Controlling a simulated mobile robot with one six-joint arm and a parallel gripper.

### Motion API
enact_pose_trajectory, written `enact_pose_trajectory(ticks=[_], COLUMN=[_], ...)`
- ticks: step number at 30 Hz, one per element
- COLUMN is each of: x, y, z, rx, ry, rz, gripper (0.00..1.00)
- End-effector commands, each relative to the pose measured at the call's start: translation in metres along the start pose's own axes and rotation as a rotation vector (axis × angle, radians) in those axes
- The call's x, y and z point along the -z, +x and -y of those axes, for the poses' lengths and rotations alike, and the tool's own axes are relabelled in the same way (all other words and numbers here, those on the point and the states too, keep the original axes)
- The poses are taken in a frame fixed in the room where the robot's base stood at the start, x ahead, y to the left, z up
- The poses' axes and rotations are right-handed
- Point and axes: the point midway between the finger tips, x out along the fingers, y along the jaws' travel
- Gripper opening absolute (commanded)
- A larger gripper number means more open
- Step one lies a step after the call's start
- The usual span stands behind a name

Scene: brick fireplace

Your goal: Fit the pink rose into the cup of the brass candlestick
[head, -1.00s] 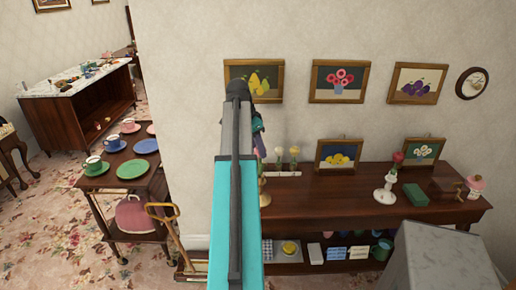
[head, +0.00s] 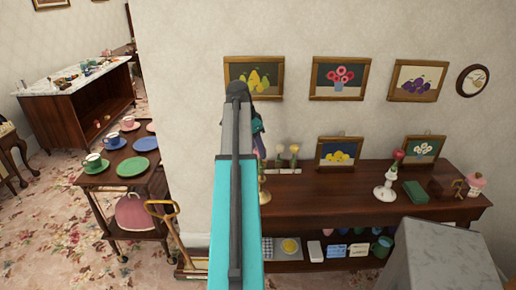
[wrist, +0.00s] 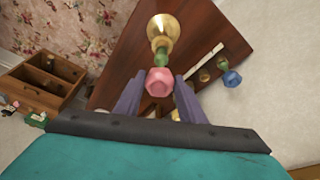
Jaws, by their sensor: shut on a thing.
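In the wrist view, my gripper (wrist: 158,84) has its two purple fingers on either side of the pink rose (wrist: 159,80) and is shut on it. The rose's green stem (wrist: 161,57) points away from the camera, toward the brass candlestick (wrist: 162,26). The stem's end lines up with the candlestick's cup; I cannot tell whether it is inside or just above it. In the head view, the brass candlestick (head: 264,190) shows as a sliver beside my arm, at the left end of the dark wooden sideboard. My arm hides the gripper and pink rose there.
A pale rack (head: 283,171) holding flowers stands right of the brass candlestick; a blue rose (wrist: 232,78) shows near it in the wrist view. A white candlestick (head: 385,189) with a red rose (head: 398,155) stands farther right. Framed pictures hang behind. A tea trolley (head: 112,178) is at left.

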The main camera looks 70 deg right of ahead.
Motion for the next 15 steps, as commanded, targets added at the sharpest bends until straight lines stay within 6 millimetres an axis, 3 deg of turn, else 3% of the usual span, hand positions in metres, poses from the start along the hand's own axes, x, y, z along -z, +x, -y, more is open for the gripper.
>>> enact_pose_trajectory(ticks=[15], x=[-0.0027], y=[0.0086], z=[-0.0001], rx=[-0.001], ry=[0.0], rz=[0.0], gripper=[0.2])
